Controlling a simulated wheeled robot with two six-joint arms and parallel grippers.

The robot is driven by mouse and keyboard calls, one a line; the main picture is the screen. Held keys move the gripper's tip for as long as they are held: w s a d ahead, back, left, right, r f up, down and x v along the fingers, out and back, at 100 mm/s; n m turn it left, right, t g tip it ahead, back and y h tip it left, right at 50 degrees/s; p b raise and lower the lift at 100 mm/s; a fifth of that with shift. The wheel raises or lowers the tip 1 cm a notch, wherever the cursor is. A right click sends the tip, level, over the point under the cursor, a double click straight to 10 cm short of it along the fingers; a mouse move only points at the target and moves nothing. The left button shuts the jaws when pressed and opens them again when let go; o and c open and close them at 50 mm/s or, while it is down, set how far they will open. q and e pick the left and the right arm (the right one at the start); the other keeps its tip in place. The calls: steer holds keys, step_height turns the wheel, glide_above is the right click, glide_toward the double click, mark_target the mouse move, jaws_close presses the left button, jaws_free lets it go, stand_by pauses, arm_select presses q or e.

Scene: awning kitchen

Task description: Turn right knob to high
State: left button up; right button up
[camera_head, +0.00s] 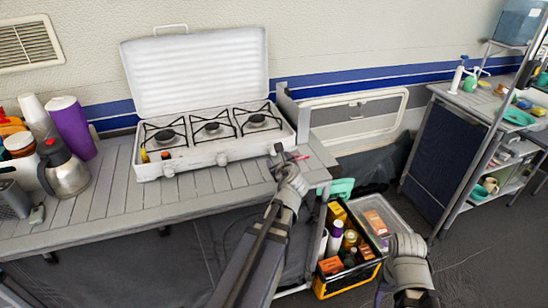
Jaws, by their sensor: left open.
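The white camping stove (215,115) stands on the slatted counter with its lid raised and three burners. Its left knob (169,171) and middle knob (222,159) show on the front face. The right knob cannot be made out; my left gripper is in front of that end. My left gripper (288,157) is open at the stove's front right corner, with a small red piece beside its fingers. Whether it touches the stove cannot be told. My right arm's end (408,262) is low at the right, away from the stove, and its fingers cannot be made out.
A steel jug (64,172), a purple cup (72,128) and other kitchenware stand at the counter's left. A crate of bottles and boxes (322,288) is on the floor below the counter's right end. A shelf unit (440,140) stands at right.

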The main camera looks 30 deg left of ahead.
mark_target(274, 153)
arm_select(q)
steer(key=b+x, duration=0.3)
steer(key=x, duration=0.5)
steer(key=shift+r, duration=0.1)
jaws_close()
stand_by(0.4)
